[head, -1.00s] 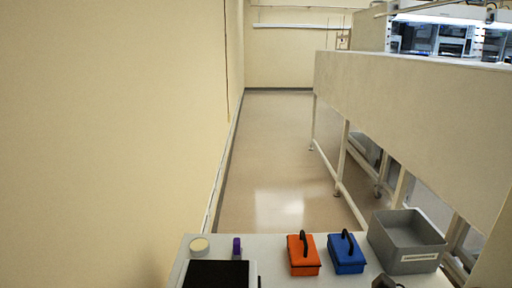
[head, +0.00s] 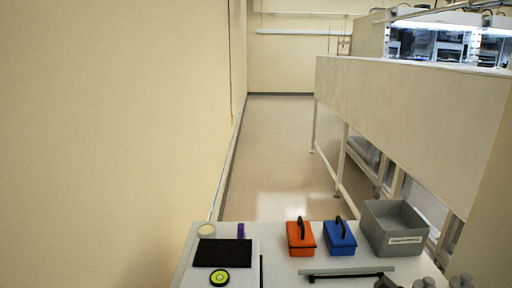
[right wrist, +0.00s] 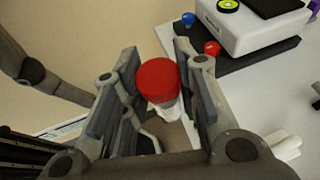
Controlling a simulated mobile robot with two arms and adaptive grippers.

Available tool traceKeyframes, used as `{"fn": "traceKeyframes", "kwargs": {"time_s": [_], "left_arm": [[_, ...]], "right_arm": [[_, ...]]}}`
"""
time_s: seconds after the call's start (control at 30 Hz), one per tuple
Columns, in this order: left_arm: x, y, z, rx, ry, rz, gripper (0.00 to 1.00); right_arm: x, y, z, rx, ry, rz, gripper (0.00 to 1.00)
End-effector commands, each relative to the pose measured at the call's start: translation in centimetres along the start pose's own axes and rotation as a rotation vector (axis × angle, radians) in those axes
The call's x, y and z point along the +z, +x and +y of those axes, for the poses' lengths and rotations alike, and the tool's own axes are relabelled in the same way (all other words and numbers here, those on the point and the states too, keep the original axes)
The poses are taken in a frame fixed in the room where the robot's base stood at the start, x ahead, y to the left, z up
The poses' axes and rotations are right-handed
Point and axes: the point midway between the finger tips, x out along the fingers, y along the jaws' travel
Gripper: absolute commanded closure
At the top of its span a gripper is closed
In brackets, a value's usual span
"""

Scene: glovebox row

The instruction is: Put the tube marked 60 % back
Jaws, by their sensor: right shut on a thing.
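In the right wrist view, a tube with a red cap (right wrist: 158,80) stands between the fingers of my right gripper (right wrist: 160,95). The gripper is shut on it, and the cap faces the camera. The tube's pale body shows only a little below the cap, and no marking can be read. My left gripper is not in view.
In the head view, the worktop (head: 285,270) bears a black pad (head: 222,253), a green-ringed disc (head: 219,277), an orange box (head: 300,238), a blue box (head: 340,238) and a grey bin (head: 393,229). A wall stands left; a floor aisle (head: 285,150) lies beyond.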

Motion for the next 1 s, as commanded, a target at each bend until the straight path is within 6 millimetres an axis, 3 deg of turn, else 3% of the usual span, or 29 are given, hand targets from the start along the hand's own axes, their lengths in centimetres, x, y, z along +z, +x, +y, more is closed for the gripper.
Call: {"fn": "traceKeyframes", "kwargs": {"time_s": [0.27,0.4,0.63,1.0], "left_arm": [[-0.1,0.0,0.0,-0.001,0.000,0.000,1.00],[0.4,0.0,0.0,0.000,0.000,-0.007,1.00],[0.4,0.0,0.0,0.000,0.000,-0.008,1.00],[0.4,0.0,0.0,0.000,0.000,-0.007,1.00]], "right_arm": [[-2.0,-0.8,-2.6,-0.105,0.053,-0.005,0.94],[-4.7,-2.1,-4.5,-0.208,0.100,-0.006,0.94],[-8.3,-3.9,-5.9,-0.326,0.143,-0.001,0.94],[-9.2,-4.4,-6.1,-0.352,0.147,0.003,0.93]]}}
